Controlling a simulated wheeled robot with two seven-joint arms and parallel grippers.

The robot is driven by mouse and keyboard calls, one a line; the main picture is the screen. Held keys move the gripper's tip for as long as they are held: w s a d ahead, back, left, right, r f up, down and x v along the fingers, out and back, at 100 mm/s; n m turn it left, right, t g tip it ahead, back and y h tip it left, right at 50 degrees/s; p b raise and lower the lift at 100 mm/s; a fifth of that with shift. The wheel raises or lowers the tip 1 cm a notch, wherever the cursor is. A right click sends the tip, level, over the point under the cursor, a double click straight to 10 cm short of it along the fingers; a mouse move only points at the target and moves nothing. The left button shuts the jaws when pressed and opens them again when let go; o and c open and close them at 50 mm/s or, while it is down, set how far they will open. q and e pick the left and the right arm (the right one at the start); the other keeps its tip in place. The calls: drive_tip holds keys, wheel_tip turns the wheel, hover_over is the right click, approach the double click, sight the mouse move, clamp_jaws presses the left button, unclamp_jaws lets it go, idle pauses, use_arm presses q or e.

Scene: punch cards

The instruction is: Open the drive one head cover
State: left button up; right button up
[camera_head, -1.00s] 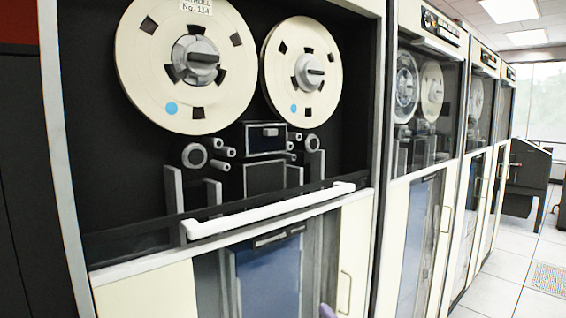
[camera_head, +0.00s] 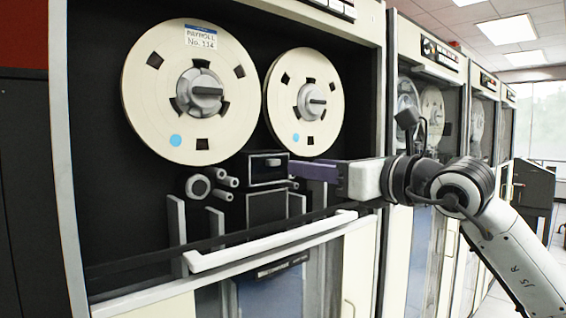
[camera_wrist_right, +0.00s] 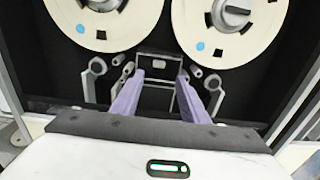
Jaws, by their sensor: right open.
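The head cover (camera_head: 267,168) of the nearest tape drive is a small black box with a light edge and a small pale handle, below and between the two reels. It looks closed. My right gripper (camera_head: 293,169) reaches in from the right, its purple fingertips beside the cover's right side in the head view. In the right wrist view its fingers (camera_wrist_right: 160,78) are open and apart, with the dark head cover (camera_wrist_right: 158,98) showing between them. I cannot tell whether they touch it. My left gripper is not in view.
Two cream reels hang above, the left reel (camera_head: 205,130) labelled PAYROLL No. 134 and the right reel (camera_head: 320,103). A white bar (camera_head: 270,243) crosses the drive's front below. More drives (camera_head: 430,100) line the right. Guide rollers (camera_head: 198,187) sit beside the cover.

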sight(276, 163)
drive_tip(key=p+x, duration=0.2)
drive_tip(key=x, duration=0.7)
drive_tip(key=shift+s+p, duration=0.1)
drive_tip(key=shift+p, duration=0.2)
